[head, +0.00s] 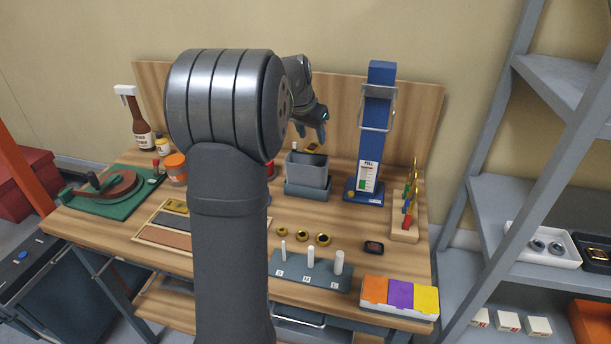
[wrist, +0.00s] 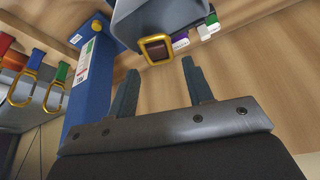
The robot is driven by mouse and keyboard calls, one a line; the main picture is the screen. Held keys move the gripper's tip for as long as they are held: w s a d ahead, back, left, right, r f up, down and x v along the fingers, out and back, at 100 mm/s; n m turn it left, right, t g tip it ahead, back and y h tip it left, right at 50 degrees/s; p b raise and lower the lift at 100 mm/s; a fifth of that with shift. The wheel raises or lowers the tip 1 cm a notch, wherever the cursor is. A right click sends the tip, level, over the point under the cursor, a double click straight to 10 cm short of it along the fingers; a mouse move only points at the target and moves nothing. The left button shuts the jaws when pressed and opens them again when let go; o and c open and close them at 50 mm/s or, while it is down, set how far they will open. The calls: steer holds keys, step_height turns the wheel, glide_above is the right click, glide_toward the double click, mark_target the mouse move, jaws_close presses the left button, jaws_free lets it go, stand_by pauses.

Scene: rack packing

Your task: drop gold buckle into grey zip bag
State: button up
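The grey zip bag (head: 307,172) stands upright with its mouth up in a darker holder (head: 308,190) on the bench. My gripper (head: 318,138) is above and behind it. In the wrist view my gripper (wrist: 160,68) has its two fingers spread, with a clear gap between them. The gold buckle (wrist: 157,49), with a dark red-brown middle, shows just beyond the fingertips, against the edge of the grey bag (wrist: 160,18). Neither finger visibly touches it. In the head view the buckle (head: 312,147) shows at the bag's mouth; I cannot tell whether it touches the rim.
A blue tower (head: 375,130) with a metal loop stands right of the bag. A wooden stand (head: 404,236) with coloured straps is farther right. Several gold rings (head: 303,236) and a grey peg block (head: 310,272) lie in front. My arm hides part of the bench's middle.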

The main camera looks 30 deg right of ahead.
steer(key=shift+o, duration=0.9)
steer(key=v, duration=1.7)
steer(key=shift+r, duration=0.25)
steer(key=shift+f, duration=0.1)
steer(key=x, duration=1.7)
steer(key=shift+a, duration=0.1)
steer(key=shift+r, duration=0.7)
